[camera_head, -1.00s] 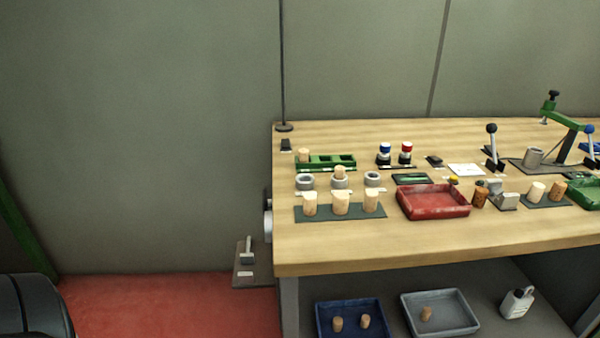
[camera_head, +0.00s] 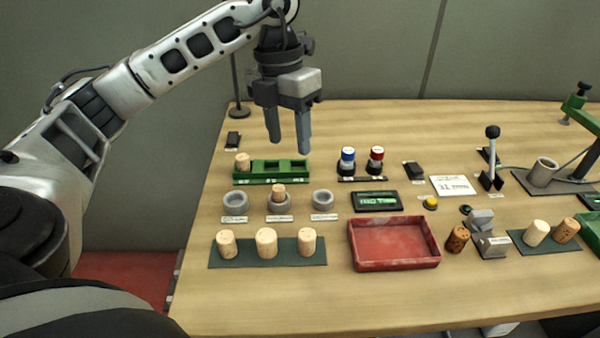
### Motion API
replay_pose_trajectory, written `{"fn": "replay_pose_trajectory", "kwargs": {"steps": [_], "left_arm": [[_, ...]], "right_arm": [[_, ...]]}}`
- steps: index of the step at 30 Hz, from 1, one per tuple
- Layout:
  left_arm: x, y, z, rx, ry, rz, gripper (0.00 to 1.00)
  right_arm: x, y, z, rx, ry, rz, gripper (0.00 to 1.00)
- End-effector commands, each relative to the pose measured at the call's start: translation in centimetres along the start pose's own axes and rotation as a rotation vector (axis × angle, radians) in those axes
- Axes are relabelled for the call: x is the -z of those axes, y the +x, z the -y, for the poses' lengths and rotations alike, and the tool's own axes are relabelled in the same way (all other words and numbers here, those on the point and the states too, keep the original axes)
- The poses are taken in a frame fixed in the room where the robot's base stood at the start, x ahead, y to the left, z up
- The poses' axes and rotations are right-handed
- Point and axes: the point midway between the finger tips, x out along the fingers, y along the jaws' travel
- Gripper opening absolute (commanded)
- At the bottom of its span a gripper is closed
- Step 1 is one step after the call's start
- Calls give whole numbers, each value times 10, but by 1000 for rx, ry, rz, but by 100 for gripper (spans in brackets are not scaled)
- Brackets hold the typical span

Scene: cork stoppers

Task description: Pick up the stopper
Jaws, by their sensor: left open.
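Several cork stoppers are on the bench, and I cannot tell which one is meant. Three pale stoppers stand on a dark mat (camera_head: 247,262) at the front left: a left one (camera_head: 226,244), a middle one (camera_head: 266,243) and a right one (camera_head: 307,242). Another stopper (camera_head: 242,163) sits in the left end of the green rack (camera_head: 271,177), and one (camera_head: 278,192) sits in the middle grey ring (camera_head: 280,206). My left gripper (camera_head: 289,148) points down, open and empty, above the bench behind the green rack, apart from every stopper. My right gripper is not in view.
A red tray (camera_head: 392,264) lies right of the mat. A darker cork (camera_head: 457,239) stands beside it, near a grey block (camera_head: 491,247). Two corks (camera_head: 537,232) are on a mat further right. A lever (camera_head: 492,160) and a green press (camera_head: 580,118) rise at the right.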

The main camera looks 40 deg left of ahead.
Motion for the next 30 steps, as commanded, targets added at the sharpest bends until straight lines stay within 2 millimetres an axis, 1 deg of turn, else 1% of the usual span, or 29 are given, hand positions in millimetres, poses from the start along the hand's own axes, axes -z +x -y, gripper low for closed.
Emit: {"fn": "replay_pose_trajectory", "kwargs": {"steps": [1,2,3,5,8,9,12,16,18,21,26,30], "left_arm": [[2,-11,-14,-54,-35,7,49],[3,-14,-20,-77,-50,6,49],[4,-15,-25,-97,-64,5,49],[5,-10,-30,-113,-75,4,49],[6,10,-33,-116,-76,0,49],[6,19,-34,-114,-75,-1,49],[5,42,-36,-112,-75,0,49],[5,66,-38,-111,-73,1,49],[5,73,-40,-113,-74,1,49],[5,82,-41,-113,-74,3,49],[4,91,-42,-112,-73,4,49],[3,110,-47,-111,-74,0,49]], "right_arm": [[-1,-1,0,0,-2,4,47],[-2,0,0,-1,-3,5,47],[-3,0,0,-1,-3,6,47],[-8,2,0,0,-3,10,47],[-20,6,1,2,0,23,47],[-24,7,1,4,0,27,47],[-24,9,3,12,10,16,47],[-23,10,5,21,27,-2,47],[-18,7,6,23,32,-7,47],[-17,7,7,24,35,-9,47],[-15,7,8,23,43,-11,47],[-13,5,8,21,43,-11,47]]}}
